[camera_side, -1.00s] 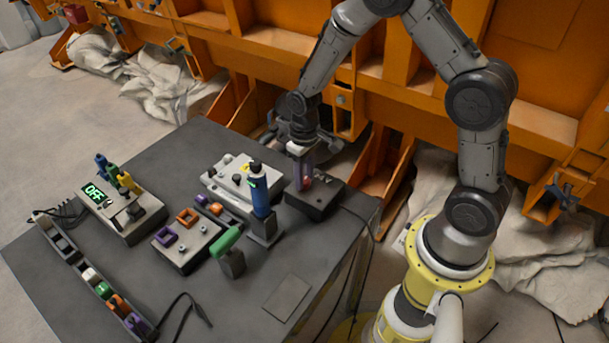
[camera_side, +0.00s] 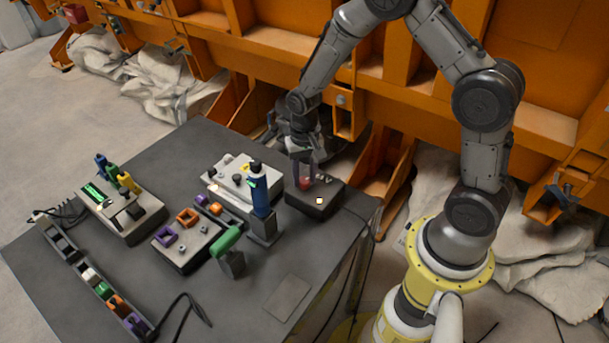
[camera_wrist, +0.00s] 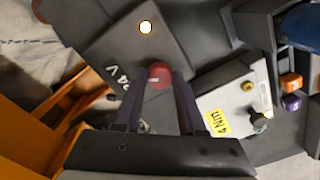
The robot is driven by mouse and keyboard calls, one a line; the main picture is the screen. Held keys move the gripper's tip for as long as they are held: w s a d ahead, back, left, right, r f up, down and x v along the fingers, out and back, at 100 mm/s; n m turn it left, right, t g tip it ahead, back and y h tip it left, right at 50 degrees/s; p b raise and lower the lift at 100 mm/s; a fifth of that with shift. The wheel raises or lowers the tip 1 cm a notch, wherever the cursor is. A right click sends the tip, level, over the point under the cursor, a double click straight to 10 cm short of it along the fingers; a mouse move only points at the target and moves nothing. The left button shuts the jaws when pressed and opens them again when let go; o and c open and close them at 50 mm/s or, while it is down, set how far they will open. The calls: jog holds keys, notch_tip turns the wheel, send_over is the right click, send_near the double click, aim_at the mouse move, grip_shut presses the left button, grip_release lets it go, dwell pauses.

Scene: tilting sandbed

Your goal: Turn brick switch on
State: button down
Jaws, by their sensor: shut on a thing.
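The brick switch is a dark box (camera_side: 322,207) at the table's far right corner, with a red knob (camera_side: 305,184) on top. The lamp also glows in the side view (camera_side: 319,201). My gripper (camera_side: 304,176) points down over the box, its two dark fingers on either side of the red knob (camera_wrist: 159,74), shut on it. The knob shows a small white mark.
A white-grey unit (camera_side: 230,178) with a yellow "4Nm" label stands beside the box. A blue tool (camera_side: 261,197) and a green-handled tool (camera_side: 227,241) stand upright nearby. A display unit (camera_side: 125,217) is at left.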

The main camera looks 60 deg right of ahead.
aim_at(305, 179)
dwell(0.4)
jog(key=c, duration=0.5)
grip_release()
jog(key=shift+r, duration=0.1)
notch_tip(305, 179, up, 14)
